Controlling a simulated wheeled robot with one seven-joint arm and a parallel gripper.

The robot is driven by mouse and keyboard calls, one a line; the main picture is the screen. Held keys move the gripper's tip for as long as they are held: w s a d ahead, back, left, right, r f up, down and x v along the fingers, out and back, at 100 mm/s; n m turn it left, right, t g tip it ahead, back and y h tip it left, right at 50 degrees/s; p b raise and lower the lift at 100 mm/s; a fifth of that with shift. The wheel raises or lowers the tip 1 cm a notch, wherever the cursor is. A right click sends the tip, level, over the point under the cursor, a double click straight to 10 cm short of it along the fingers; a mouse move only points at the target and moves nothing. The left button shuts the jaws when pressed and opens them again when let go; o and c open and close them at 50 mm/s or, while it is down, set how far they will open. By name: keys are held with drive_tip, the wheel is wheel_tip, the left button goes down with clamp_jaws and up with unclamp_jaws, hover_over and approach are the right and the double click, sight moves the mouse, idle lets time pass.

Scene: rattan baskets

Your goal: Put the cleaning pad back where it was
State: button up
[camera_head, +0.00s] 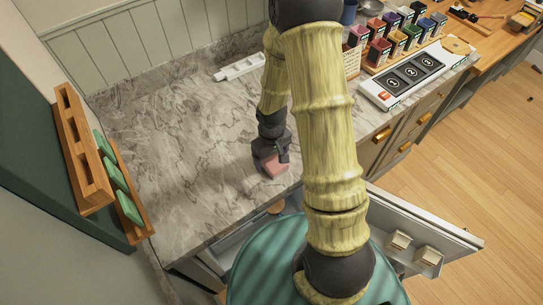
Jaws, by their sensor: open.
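A pink block-like piece (275,170), which looks like the cleaning pad, lies on the grey marble counter near its front edge. My gripper (268,157) is right over it, pointing down, and open. The fingers are small and dark here, and I cannot tell whether they touch the pad or stand around it. Several green pads (127,207) sit in a wooden rack (83,150) on the side of the green cabinet at the left.
The marble counter (185,150) is clear at left. A white strip (239,68) lies by the back wall. Colored boxes (380,52) and a numbered panel (413,72) stand at right. An open door or drawer with small boxes (428,257) juts out at lower right.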

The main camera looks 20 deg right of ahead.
sight(271, 158)
wheel_tip(271, 158, up, 12)
idle(0.6)
drive_tip(key=shift+r, duration=0.1)
drive_tip(key=s+r+m+t, duration=0.2)
drive_tip(key=s+r+m, duration=0.1)
drive_tip(key=s+r, duration=0.3)
drive_tip(key=shift+s+r+m+t, duration=0.15)
drive_tip(key=shift+s+m+t, duration=0.15)
drive_tip(key=shift+s, duration=0.75)
